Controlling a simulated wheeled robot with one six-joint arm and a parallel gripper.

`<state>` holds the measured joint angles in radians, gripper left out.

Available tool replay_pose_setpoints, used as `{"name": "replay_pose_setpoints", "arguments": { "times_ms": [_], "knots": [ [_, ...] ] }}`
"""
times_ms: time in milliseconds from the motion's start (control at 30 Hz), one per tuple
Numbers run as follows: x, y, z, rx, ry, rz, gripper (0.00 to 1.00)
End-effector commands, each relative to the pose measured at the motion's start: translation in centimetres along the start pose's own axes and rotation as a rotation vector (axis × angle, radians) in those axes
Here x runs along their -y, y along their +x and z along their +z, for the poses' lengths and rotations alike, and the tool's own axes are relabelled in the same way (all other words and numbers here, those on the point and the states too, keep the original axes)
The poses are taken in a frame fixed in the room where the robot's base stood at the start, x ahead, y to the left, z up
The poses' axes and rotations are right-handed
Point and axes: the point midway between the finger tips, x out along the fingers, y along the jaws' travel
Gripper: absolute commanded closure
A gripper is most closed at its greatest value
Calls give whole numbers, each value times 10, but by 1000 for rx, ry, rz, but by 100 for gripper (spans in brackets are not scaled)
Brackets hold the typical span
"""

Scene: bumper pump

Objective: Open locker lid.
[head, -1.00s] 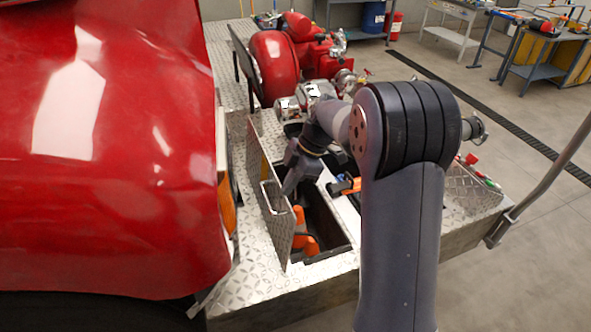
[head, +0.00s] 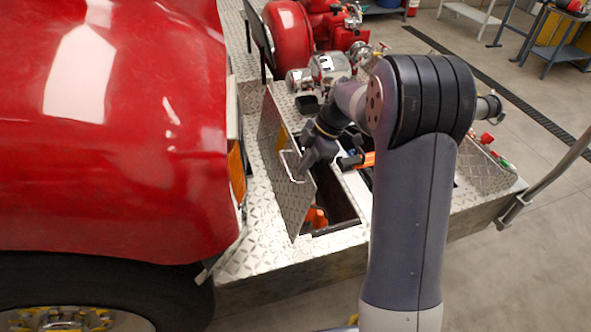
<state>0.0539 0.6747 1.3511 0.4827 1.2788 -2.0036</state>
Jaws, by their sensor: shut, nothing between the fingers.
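The locker lid (head: 284,178) is a diamond-plate panel with a white wire handle (head: 291,166). It stands up steeply on the left side of the locker opening (head: 338,208), so the locker is open. Orange objects (head: 317,217) lie inside the locker. My gripper (head: 306,172) is shut and empty, at the lid's inner face close to the handle. I cannot tell whether the fingers touch the lid or the handle. My wrist and arm hide part of the opening's far end.
A red vehicle body (head: 120,130) fills the left side, with a wheel below it. A red pump with metal fittings (head: 328,66) stands behind the locker. An orange-and-black tool (head: 357,161) lies right of the opening. A grey rail (head: 540,190) rises at the right.

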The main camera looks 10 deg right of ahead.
Motion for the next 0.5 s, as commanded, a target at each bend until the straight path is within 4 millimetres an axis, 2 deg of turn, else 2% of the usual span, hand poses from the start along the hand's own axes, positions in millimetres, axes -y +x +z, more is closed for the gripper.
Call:
{"name": "replay_pose_setpoints", "arguments": {
  "times_ms": [33,133,500],
  "knots": [
    [0,2,9,2,2,3,100],
    [0,-1,16,2,0,1,100],
    [0,-4,17,2,-1,-1,100]
  ]
}}
